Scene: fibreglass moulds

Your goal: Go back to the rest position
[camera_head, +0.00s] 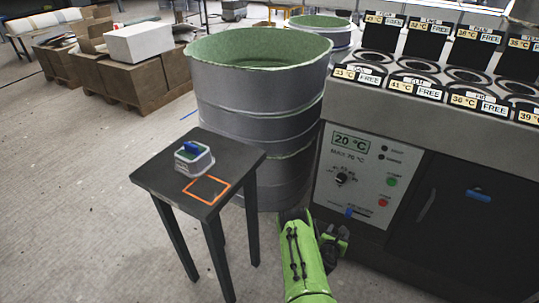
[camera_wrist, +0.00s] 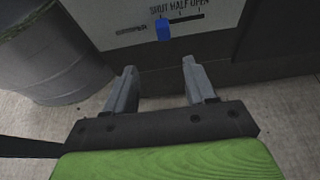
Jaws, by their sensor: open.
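My gripper (camera_wrist: 158,75) shows in the wrist view with its two grey fingers apart and nothing between them. It points at the lower front of the grey machine, just below a blue slider (camera_wrist: 163,29) on a scale marked shut, half, open. In the head view my green arm reaches up from the bottom toward the machine's control panel (camera_head: 362,176), and the same blue slider (camera_head: 349,212) sits at the left of its track. The fingertips are largely hidden there. I cannot tell whether the fingers touch the machine.
A dark small table (camera_head: 160,178) at left holds a grey-white container with a blue top (camera_head: 193,157) beside an orange square outline (camera_head: 206,190). A large metal drum (camera_head: 255,120) stands behind it. Cardboard boxes (camera_head: 120,75) stand back left. The left floor is clear.

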